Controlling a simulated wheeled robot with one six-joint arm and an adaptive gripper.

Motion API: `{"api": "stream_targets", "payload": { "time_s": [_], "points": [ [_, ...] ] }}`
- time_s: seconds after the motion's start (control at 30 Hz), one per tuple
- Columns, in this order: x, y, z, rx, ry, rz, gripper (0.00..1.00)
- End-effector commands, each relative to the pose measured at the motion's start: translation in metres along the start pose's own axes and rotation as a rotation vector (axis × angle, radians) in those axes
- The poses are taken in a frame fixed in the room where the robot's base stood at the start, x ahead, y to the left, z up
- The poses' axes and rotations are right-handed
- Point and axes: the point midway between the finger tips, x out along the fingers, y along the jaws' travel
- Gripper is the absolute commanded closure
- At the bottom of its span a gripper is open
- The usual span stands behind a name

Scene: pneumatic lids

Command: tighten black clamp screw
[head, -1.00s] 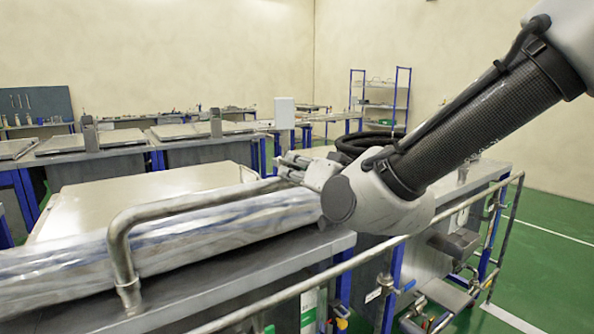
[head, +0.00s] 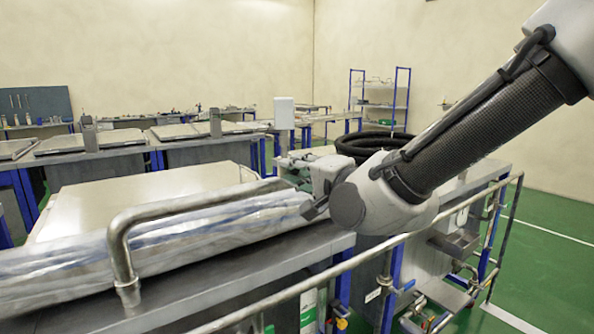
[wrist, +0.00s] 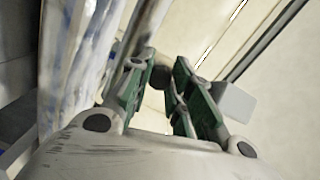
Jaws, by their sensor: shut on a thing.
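The black clamp screw (wrist: 161,76) shows in the wrist view as a small dark piece between the fingertips. Most of it is hidden by the fingers. My gripper (wrist: 160,80) has green-padded fingers and is shut on the screw. In the head view my gripper (head: 306,184) is at the far end of the bent metal handle, above the bench edge. The screw cannot be made out in the head view.
A shiny wrapped roll (head: 190,240) lies along the bench under the metal handle (head: 119,245). A pale flat lid (head: 130,195) lies behind it. A metal rail (head: 280,293) runs along the front. A coiled black hose (head: 365,146) is behind my wrist.

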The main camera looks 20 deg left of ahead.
Motion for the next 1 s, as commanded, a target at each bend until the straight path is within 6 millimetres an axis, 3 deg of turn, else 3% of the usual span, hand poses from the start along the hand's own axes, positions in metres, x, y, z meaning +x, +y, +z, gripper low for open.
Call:
{"api": "stream_targets", "payload": {
  "time_s": [0.7, 0.73, 0.83, 1.0],
  "points": [
    [-0.0002, 0.001, -0.0008, 0.076, -0.001, -0.001, 1.0],
    [-0.0002, 0.001, -0.0008, 0.075, -0.001, -0.001, 0.76],
    [-0.0002, 0.0009, -0.0007, 0.075, -0.002, -0.001, 0.57],
    [-0.0001, 0.0006, -0.0005, 0.075, -0.002, -0.002, 0.56]
  ]
}}
